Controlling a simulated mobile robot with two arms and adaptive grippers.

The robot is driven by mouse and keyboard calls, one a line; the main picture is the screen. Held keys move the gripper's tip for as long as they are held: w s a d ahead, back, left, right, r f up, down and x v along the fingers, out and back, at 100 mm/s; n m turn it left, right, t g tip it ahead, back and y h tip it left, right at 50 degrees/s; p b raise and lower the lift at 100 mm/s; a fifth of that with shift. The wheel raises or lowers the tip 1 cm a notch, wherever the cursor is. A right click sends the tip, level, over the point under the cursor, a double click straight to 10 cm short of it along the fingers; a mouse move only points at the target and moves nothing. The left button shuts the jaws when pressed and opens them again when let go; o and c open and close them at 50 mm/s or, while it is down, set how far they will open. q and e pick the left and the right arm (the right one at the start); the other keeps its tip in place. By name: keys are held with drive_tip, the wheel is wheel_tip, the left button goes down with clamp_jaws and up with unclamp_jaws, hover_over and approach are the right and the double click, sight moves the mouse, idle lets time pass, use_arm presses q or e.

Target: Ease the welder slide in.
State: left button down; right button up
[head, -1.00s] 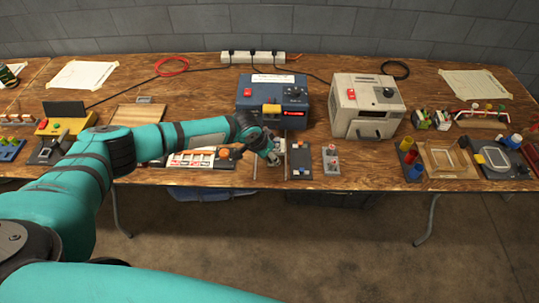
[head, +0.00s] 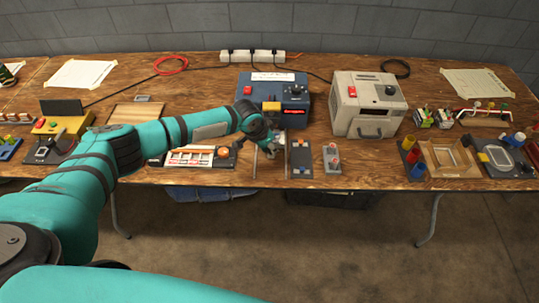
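The welder (head: 290,94) is a blue box with a red button, a dark knob, a red display and a yellow block on its front, standing at the middle of the bench. Two thin pale rails (head: 285,162) run from its front toward the bench's near edge. My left gripper (head: 271,144) is low in front of the welder, between or just above these rails. The slide is mostly hidden by the gripper; small grey metal parts show beneath it. I cannot make out the fingers or whether they touch the slide. My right gripper is out of view.
A dark plate with blue parts (head: 302,158) and a grey block with red knobs (head: 332,158) stand right of the rails. A beige machine (head: 368,105) stands right of the welder.

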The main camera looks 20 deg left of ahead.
use_arm(q)
drive_tip(key=shift+w, duration=0.3)
drive_tip(key=shift+a+r, duration=0.15)
drive_tip(key=c, duration=1.5)
unclamp_jaws()
drive_tip(key=shift+w, duration=0.1)
drive_tip(key=o, duration=0.4)
drive_tip(key=shift+c, duration=0.2)
drive_tip(key=v, duration=1.1)
drive_tip(key=shift+a+r, duration=0.15)
drive_tip(key=shift+r, duration=0.2)
drive_tip(key=shift+s+f, duration=0.1)
drive_tip(key=shift+s, duration=0.1)
